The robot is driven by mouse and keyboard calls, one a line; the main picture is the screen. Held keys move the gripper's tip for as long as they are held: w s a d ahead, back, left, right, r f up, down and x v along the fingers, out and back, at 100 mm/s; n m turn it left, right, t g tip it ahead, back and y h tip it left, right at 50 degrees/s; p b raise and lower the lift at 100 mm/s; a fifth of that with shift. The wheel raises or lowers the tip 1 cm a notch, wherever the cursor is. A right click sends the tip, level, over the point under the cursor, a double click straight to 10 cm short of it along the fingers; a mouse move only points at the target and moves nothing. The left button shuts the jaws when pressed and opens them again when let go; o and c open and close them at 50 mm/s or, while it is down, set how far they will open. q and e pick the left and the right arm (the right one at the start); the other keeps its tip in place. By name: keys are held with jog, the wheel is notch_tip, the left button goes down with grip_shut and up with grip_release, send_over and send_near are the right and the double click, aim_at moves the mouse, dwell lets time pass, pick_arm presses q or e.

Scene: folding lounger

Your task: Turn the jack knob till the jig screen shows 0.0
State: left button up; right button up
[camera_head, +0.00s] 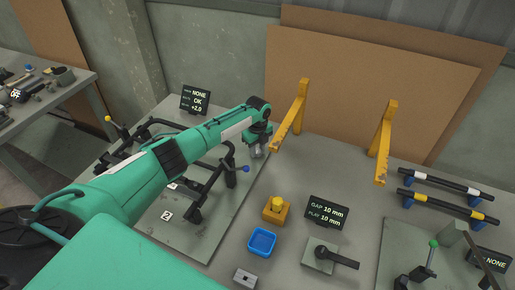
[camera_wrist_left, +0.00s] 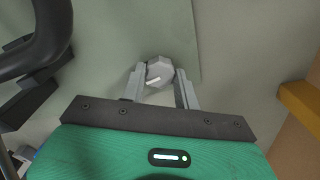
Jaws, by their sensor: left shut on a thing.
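The jig screen (camera_head: 195,101) stands at the back left of the bench and reads NONE, OK and +2.0. The jig's black tube frame (camera_head: 200,190) stands on a grey plate (camera_head: 210,232), partly hidden behind my left arm. My left gripper (camera_head: 257,150) points down at the plate's right side. In the left wrist view, the jack knob (camera_wrist_left: 159,72), a pale grey faceted knob with a white mark, sits between the fingertips of my left gripper (camera_wrist_left: 159,76), which is shut on it. In the head view the knob is hidden by the gripper. My right gripper is not in view.
Yellow brackets (camera_head: 291,120) (camera_head: 383,145) stand behind. A yellow block (camera_head: 277,211), a blue tray (camera_head: 262,242), a GAP/PLAY screen (camera_head: 326,213) and a black-handled fixture (camera_head: 325,256) stand in front. Striped black bars (camera_head: 446,185) and a second plate are at right.

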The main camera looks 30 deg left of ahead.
pick_arm(q)
jog(key=n+p, duration=0.1)
jog(key=n, duration=0.4)
jog(key=shift+r+n, duration=0.1)
jog(key=shift+n, duration=0.2)
jog(key=n+p, duration=0.2)
jog(key=n, duration=0.3)
jog(key=n+p, duration=0.2)
jog(key=n, duration=0.3)
jog(key=shift+n, duration=0.4)
jog(key=n+p, duration=0.1)
jog(key=n, duration=0.4)
jog(key=shift+p, duration=0.3)
jog(key=shift+w+n, duration=0.1)
jog(key=shift+n, duration=0.2)
jog(key=o, duration=1)
jog(key=shift+c, duration=0.2)
